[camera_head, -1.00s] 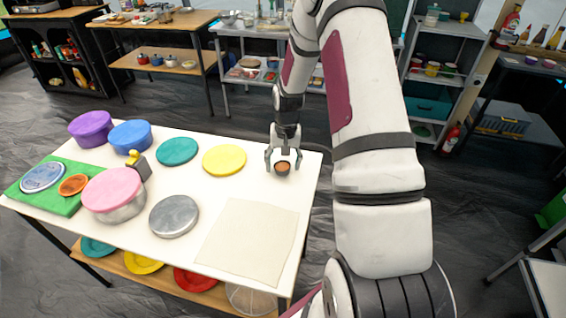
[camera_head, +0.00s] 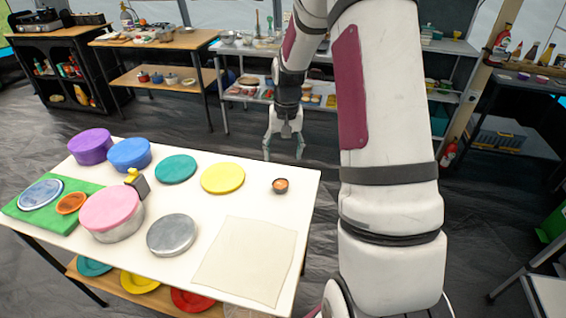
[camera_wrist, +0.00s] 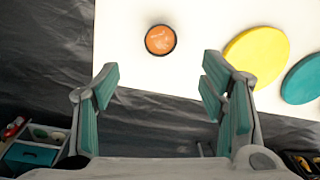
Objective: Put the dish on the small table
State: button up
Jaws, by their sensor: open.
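A small dark dish (camera_head: 280,186) with orange contents stands upright on the white table (camera_head: 262,207), near its far right corner. It also shows in the wrist view (camera_wrist: 160,40), beyond my fingertips and between their lines. My gripper (camera_head: 283,156) is open and empty. It is raised past the far edge of the table, apart from the dish. In the wrist view both teal-padded fingers (camera_wrist: 158,82) are spread wide with nothing between them.
A yellow disc (camera_head: 223,178), a teal disc (camera_head: 176,169), a grey metal lid (camera_head: 172,235) and a pink-lidded pot (camera_head: 111,212) share the table. A beige cloth (camera_head: 245,260) lies at the front right. Shelves (camera_head: 240,88) stand behind, across open floor.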

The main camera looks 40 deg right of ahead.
jog(key=s+a+r+n+t, duration=0.1)
jog(key=s+a+r+n, duration=0.1)
jog(key=s+a+r, duration=0.5)
jog(key=s+a+r+n, duration=0.1)
jog(key=s+a+r, duration=0.2)
jog(key=a+r, duration=0.45)
jog(key=s+a+r+n, duration=0.2)
jog(key=s+a, duration=0.1)
jog(key=s, duration=0.6)
jog(key=s+a+r+n+t, duration=0.1)
jog(key=s+a+r+n, duration=0.1)
jog(key=s, duration=0.7)
jog(key=shift+s+a+r+t, duration=0.3)
jog(key=shift+a+r, duration=0.35)
jog(key=shift+a, duration=0.5)
jog(key=shift+w, duration=0.1)
jog(key=shift+t, duration=0.5)
notch_tip(320, 180, up, 5)
jog(key=p, duration=0.3)
jog(key=shift+f+p, duration=0.1)
jog(key=shift+p, duration=0.3)
